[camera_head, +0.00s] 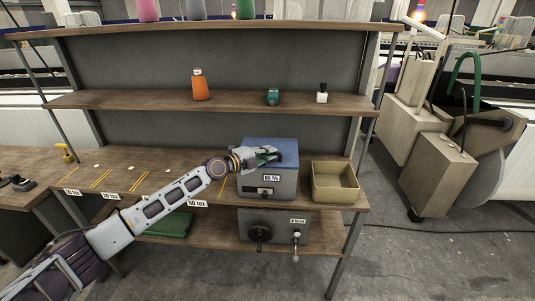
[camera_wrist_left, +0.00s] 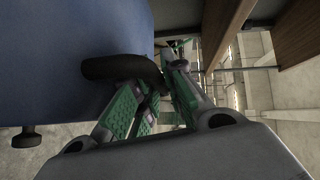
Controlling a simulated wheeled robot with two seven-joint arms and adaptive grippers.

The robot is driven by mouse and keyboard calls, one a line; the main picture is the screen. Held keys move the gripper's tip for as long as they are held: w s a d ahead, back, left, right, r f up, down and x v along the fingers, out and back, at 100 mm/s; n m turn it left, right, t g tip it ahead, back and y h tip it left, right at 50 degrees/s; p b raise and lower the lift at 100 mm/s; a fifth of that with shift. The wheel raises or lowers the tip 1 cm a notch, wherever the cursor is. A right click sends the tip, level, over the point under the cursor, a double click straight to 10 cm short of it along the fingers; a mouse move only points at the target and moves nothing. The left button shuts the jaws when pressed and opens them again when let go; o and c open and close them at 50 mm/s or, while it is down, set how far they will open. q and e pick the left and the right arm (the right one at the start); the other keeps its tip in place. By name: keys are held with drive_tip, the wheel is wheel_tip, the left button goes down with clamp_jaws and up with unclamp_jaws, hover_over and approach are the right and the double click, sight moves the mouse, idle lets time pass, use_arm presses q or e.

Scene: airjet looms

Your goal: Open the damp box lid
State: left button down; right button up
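The damp box is a grey box with a blue lid (camera_head: 272,148) on the wooden worktop, with a label and a small front knob. The lid looks shut. My left gripper (camera_head: 266,156) is over the front part of the lid. In the left wrist view the blue lid (camera_wrist_left: 60,70) fills the left side, and a thick dark curved handle (camera_wrist_left: 118,68) reaches from it to the green-padded fingers of my left gripper (camera_wrist_left: 160,92). The fingers are close around the handle's end; whether they grip it is unclear. My right gripper is out of view.
An open tan bin (camera_head: 335,182) stands just right of the box. A grey unit with a crank (camera_head: 272,237) is below the worktop. An orange bottle (camera_head: 199,85) and small items stand on the shelf above. The worktop left of the box is mostly free.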

use_arm(q)
drive_tip(key=shift+w+r, duration=0.1)
drive_tip(key=shift+r, duration=0.25)
idle(0.4)
drive_tip(key=shift+w+r+n+g+y+b, duration=0.3)
drive_tip(key=shift+r+n+g, duration=0.1)
drive_tip(key=shift+r, duration=0.45)
drive_tip(key=shift+w+r+n+g+y+b, duration=0.2)
drive_tip(key=shift+w+r+n+g+b, duration=0.15)
drive_tip(key=shift+r, duration=0.5)
drive_tip(key=w+r+n+g, duration=0.1)
drive_tip(key=w+r+g, duration=0.1)
drive_tip(key=w+r, duration=0.2)
drive_tip(key=shift+w+r+y+p, duration=0.2)
drive_tip(key=shift+r+y+p, duration=0.15)
drive_tip(key=shift+r, duration=0.55)
drive_tip(key=shift+n, duration=0.25)
drive_tip(key=c, duration=1.8)
unclamp_jaws()
drive_tip(key=shift+o, duration=0.2)
drive_tip(key=v, duration=1.2)
drive_tip(key=shift+w, duration=0.2)
